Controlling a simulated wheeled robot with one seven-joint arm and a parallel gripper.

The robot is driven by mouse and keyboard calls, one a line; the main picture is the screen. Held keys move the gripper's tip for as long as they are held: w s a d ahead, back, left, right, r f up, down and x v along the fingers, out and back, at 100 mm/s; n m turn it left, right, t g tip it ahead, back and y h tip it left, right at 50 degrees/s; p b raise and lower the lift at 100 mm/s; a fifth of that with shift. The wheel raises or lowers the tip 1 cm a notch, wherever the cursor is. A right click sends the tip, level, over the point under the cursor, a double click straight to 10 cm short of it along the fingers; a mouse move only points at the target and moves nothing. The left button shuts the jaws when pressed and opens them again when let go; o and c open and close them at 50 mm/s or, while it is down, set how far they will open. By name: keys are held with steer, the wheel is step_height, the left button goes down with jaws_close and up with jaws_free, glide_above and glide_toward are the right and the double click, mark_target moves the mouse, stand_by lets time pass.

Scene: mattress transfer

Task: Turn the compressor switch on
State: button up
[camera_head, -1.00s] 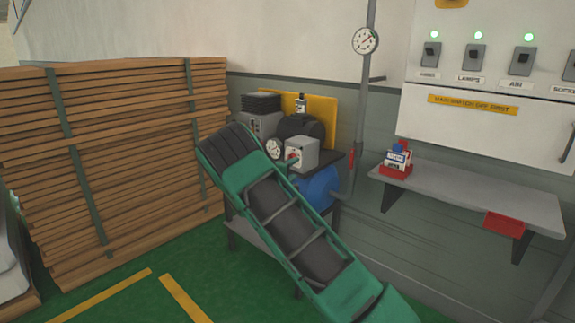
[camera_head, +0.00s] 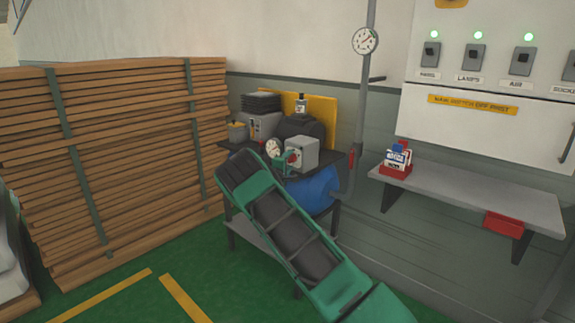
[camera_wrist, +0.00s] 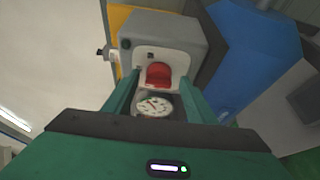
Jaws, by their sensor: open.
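The compressor is a blue tank (camera_head: 315,190) under a small bench, with a grey switch box (camera_head: 302,152) above it. A red switch knob (camera_head: 293,158) sits on the box's face. In the wrist view the red knob (camera_wrist: 158,75) stands on a pale plate of the grey box (camera_wrist: 180,35). My gripper (camera_wrist: 161,78) is open, with one green finger on each side of the knob; I cannot tell if they touch it. In the head view my gripper (camera_head: 284,163) is small at the knob, partly hidden by my arm.
A round gauge (camera_head: 274,147) is beside the box, also between my fingers in the wrist view (camera_wrist: 153,105). A timber stack (camera_head: 130,160) is left, a shelf (camera_head: 480,195) and switch panel (camera_head: 490,80) right.

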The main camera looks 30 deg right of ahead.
steer(key=shift+w+d, duration=0.3)
steer(key=shift+d, duration=0.05)
